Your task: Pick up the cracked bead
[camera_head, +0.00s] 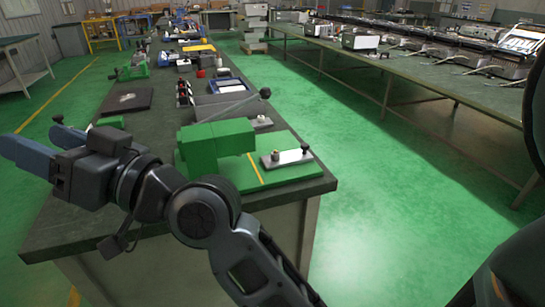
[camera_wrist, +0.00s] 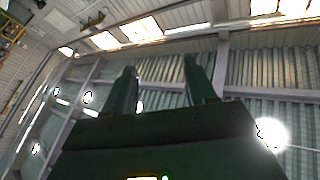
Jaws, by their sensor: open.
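My gripper (camera_head: 31,133) is at the left of the head view, beside the near left part of the long bench. Its two blue fingers are spread apart with nothing between them. In the wrist view the two dark fingers (camera_wrist: 160,66) stand apart against a corrugated wall and roof, and no work surface shows there. I cannot make out a cracked bead in either view. Small parts on the bench (camera_head: 131,125) are too small to tell, and my arm covers part of its near end.
A green machine block (camera_head: 216,146) on a green base stands at the bench's near end, close right of my arm. A dark flat plate (camera_head: 126,101) and a blue tray (camera_head: 230,86) lie behind. Another long bench (camera_head: 440,88) runs along the right, with open green floor between.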

